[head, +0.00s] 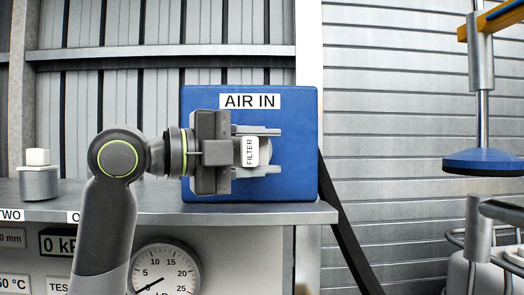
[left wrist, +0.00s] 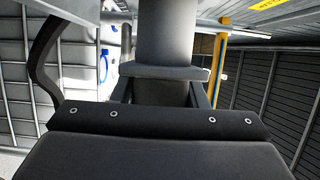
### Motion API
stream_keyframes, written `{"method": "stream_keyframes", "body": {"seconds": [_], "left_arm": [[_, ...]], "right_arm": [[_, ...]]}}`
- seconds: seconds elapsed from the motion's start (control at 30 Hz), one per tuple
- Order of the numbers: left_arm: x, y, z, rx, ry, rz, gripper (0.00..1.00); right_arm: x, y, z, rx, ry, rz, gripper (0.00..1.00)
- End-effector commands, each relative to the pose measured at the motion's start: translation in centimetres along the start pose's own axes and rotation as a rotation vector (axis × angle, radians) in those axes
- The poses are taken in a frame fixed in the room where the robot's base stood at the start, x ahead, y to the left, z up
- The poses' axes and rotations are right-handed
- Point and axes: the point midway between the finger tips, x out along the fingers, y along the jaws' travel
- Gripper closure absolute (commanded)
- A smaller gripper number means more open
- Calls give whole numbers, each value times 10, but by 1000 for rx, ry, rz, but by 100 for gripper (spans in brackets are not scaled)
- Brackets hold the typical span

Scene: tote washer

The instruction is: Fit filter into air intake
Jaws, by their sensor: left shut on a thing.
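The air intake is a blue box (head: 300,108) labelled AIR IN, standing on the grey bench top. My left gripper (head: 268,151) is in front of its face in the head view, fingers pointing right. It is shut on the filter (head: 251,151), whose white FILTER label shows between the fingers. A grey cylinder (left wrist: 165,35), apparently the filter, stands ahead of the gripper palm in the left wrist view. The intake opening is hidden behind the gripper and filter, so I cannot tell whether the filter touches it. My right gripper is not in view.
The grey bench top (head: 120,205) has a small white-topped block (head: 39,175) at the left. A pressure gauge (head: 166,272) is on the panel below. A blue suction-like pad (head: 487,161) hangs at the right. Space between box and pad is open.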

Motion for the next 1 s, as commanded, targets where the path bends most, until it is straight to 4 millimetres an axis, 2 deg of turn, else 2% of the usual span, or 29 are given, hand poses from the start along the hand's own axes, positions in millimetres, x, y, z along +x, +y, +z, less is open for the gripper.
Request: {"method": "stream_keyframes", "body": {"seconds": [0.37,1.0], "left_arm": [[0,0,1,0,0,0,86],[6,-1,15,0,1,0,86]], "right_arm": [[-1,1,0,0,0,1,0],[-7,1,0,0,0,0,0]]}}
